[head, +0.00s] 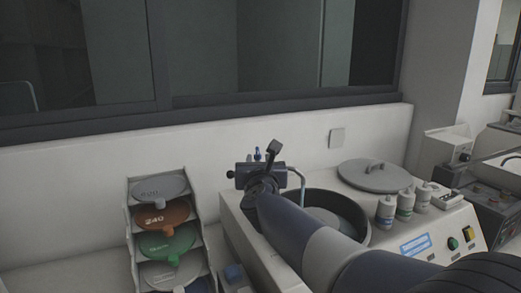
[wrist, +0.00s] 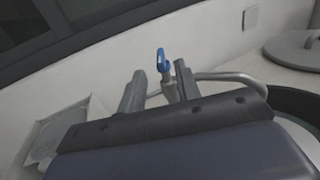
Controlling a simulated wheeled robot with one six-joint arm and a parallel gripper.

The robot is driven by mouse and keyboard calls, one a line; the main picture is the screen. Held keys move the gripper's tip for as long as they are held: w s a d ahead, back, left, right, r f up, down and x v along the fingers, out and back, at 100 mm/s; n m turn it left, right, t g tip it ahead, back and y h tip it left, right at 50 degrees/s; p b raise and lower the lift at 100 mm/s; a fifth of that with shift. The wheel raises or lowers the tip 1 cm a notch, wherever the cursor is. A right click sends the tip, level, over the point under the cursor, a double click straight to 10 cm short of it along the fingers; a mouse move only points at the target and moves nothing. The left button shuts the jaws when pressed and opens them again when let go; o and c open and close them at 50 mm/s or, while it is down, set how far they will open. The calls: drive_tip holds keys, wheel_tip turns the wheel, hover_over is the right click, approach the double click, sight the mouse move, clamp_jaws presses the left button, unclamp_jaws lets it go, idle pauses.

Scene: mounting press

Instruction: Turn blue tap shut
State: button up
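The blue tap (wrist: 161,60) shows in the wrist view as a small blue lever standing up on a grey metal valve body. A curved grey pipe (wrist: 222,78) runs from near it to the right. My gripper (wrist: 159,72) is open, with one finger left of the tap and one right of it. The tap appears in the gap, and I see no finger clearly touching it. In the head view a bit of the blue tap (head: 257,154) shows just above my gripper (head: 260,172), which hides the valve body.
A round bowl (head: 364,222) sits in the white machine right of the tap. A grey lid (head: 374,176) and several bottles (head: 385,211) stand on the machine. A rack of coloured discs (head: 135,215) is at left. The wall (head: 215,150) is close behind the tap.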

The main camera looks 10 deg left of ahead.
sight(258, 150)
drive_tip(key=p+x, duration=0.2)
drive_tip(key=x, duration=0.5)
drive_tip(key=shift+w, duration=0.15)
drive_tip(key=shift+c, duration=0.2)
clamp_jaws()
